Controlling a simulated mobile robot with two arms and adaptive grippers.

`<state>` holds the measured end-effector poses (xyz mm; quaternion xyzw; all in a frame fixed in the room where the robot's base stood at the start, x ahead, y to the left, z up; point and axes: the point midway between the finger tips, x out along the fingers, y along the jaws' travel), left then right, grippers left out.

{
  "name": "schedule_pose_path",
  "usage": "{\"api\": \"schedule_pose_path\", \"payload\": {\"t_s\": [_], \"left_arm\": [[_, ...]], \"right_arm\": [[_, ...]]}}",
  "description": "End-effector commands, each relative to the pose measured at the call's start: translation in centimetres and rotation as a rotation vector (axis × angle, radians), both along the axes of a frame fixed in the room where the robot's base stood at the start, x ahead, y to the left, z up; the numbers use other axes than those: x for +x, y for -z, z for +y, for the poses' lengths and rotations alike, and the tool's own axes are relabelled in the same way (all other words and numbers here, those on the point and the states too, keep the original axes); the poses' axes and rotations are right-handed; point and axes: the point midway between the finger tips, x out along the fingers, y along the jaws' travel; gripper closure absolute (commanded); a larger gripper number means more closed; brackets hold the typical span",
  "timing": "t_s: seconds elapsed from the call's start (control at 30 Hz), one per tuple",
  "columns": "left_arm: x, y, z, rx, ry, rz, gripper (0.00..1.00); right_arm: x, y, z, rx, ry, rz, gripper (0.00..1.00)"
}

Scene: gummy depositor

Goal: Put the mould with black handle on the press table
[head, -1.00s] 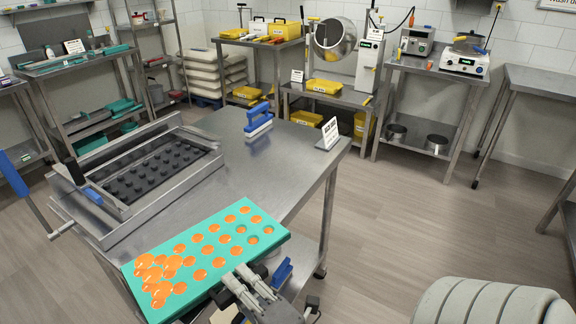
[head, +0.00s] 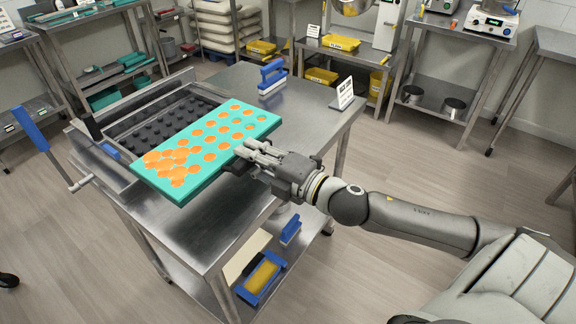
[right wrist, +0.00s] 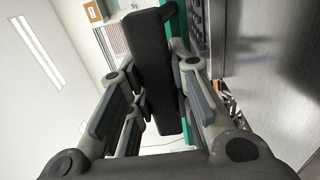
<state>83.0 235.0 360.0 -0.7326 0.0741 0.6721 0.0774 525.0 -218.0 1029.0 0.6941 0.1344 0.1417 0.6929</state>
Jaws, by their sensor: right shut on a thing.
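The mould (head: 205,145) is a flat teal slab with several round cavities filled with orange; orange overlaps the surface at its near left end. My right gripper (head: 250,158) is shut on the mould's black handle at its right edge. The right wrist view shows this black handle (right wrist: 155,75) between my fingers, with a teal strip of the mould behind it. The mould looks held above the steel press table (head: 300,110) and hides part of the press frame and its black studded plate (head: 160,118). The exact gap beneath it is unclear. My left gripper is not in view.
A blue-handled tool (head: 271,75) and a white sign (head: 344,92) stand on the table's far right part. The press has a blue lever (head: 30,128) at left. A blue tray with yellow contents (head: 263,275) sits on the lower shelf. Bare tabletop lies right of the mould.

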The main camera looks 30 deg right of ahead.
Motion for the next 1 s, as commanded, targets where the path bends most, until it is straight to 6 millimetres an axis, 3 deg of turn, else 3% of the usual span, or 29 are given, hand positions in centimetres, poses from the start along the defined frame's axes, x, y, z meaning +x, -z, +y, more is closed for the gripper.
{"api": "schedule_pose_path", "payload": {"t_s": [0.23,0.43,0.77,1.0], "left_arm": [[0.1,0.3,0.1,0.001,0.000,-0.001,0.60],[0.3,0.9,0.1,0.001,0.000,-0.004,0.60],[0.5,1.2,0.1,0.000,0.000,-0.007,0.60],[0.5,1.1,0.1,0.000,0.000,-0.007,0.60]], "right_arm": [[0.2,2.7,-5.6,0.000,0.006,0.004,1.00],[0.3,6.1,-8.6,0.002,0.005,0.000,1.00],[0.4,8.9,-10.8,0.004,0.003,0.001,1.00],[0.4,11.3,-10.5,0.002,0.000,-0.002,1.00]]}}
